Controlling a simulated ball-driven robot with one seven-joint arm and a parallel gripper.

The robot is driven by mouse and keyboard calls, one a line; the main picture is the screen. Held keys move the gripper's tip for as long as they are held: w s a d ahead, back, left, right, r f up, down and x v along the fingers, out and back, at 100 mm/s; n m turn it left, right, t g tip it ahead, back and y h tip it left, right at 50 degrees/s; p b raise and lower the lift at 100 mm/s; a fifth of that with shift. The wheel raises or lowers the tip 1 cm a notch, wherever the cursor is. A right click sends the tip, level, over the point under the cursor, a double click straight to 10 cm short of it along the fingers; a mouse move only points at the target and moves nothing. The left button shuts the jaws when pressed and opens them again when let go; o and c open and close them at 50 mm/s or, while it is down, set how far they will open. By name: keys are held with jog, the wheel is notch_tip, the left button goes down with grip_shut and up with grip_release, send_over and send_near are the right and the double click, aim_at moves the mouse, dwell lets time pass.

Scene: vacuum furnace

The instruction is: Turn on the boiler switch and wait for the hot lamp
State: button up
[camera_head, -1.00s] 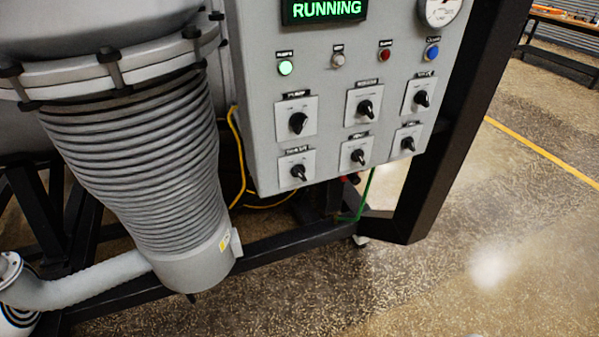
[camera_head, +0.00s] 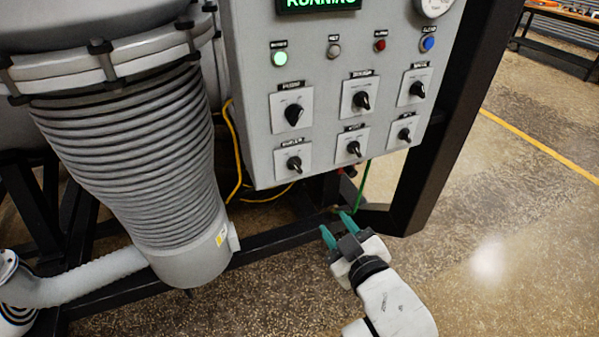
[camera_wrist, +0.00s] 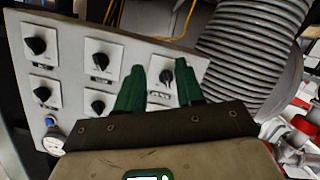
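The grey control panel (camera_head: 325,100) has two rows of black rotary switches. Their labels are too blurred to tell for certain which is the boiler switch. A grey, unlit lamp (camera_head: 334,51) sits second in the lamp row; its small label seems to read HOT. My gripper (camera_head: 337,227) is open and empty, below the panel's lower edge in the head view. In the wrist view the panel appears upside down, and the lower-left switch (camera_wrist: 167,76) shows between my green fingertips (camera_wrist: 160,82), apart from them. The upper-left switch (camera_head: 292,113) is hidden there.
A lit green lamp (camera_head: 280,59), red lamp (camera_head: 380,45) and blue lamp (camera_head: 428,43) share the row under the RUNNING display (camera_head: 318,4). Ribbed bellows (camera_head: 130,150) stand left of the panel. A black frame post (camera_head: 450,140) rises at right.

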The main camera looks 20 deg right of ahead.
aim_at(297, 168)
notch_tip(297, 168, up, 6)
jog(key=w+a+n+t+y, duration=0.1)
jog(key=w+a+n+t, duration=0.1)
jog(key=a+t, duration=0.1)
jog(key=w, duration=0.7)
jog(key=w+p, duration=0.1)
jog(key=w, duration=0.2)
jog(key=shift+w+f, duration=0.3)
jog(key=shift+c, duration=0.2)
grip_shut()
